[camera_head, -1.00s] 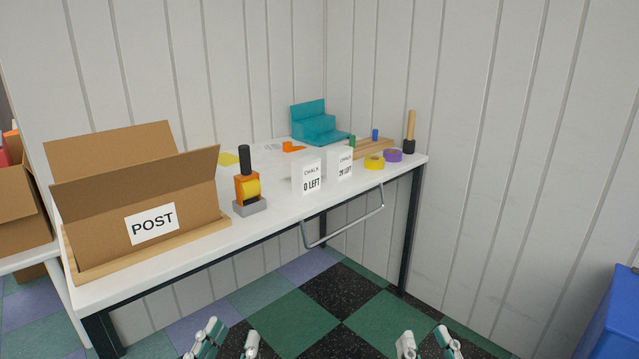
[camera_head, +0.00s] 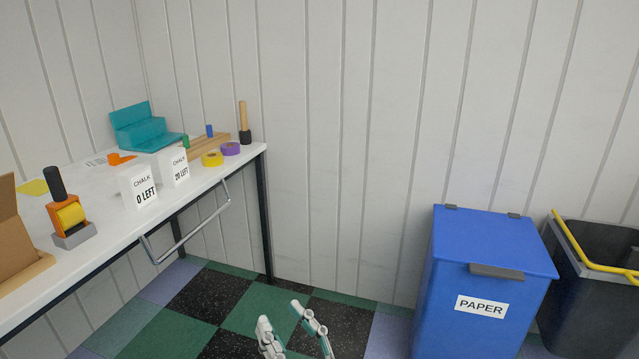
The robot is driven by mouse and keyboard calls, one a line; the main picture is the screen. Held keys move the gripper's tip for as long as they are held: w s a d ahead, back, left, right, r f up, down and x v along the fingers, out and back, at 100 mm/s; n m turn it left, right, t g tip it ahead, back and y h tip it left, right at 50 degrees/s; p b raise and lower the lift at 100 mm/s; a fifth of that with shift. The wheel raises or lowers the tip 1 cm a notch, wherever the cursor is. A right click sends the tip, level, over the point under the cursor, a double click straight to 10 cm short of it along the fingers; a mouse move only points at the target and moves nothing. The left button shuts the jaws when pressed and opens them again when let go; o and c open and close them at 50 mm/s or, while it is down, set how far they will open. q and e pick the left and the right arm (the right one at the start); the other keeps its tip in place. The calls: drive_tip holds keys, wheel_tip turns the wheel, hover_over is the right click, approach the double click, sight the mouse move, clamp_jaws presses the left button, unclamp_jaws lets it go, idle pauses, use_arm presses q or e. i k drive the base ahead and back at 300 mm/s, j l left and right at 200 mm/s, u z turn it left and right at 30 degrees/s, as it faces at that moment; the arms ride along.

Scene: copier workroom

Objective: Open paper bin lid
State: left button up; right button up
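The paper bin (camera_head: 455,310) is a blue box with a white PAPER label on its front, standing against the wall at the right. Its flat blue lid (camera_head: 490,240) is shut. A dark grey handle (camera_head: 497,271) sits at the lid's front edge, and two small dark hinge pieces show at its back edge. My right gripper (camera_head: 281,314) is at the bottom middle, over the floor, left of the bin and apart from it. Its fingers are spread with nothing between them. My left gripper is out of view.
A black bin (camera_head: 590,300) with a yellow rim stands right of the paper bin. A white table (camera_head: 110,235) at the left holds chalk boxes, tape rolls and a stamp, with a metal rail along its front. Checkered floor between table and bin is clear.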

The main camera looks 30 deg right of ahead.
sight(510, 246)
drive_tip(key=z, duration=1.85)
drive_tip(key=i+j+u, duration=0.15)
drive_tip(key=u, duration=0.25)
drive_tip(key=i+u, duration=0.4)
drive_tip(key=k+j, duration=0.05)
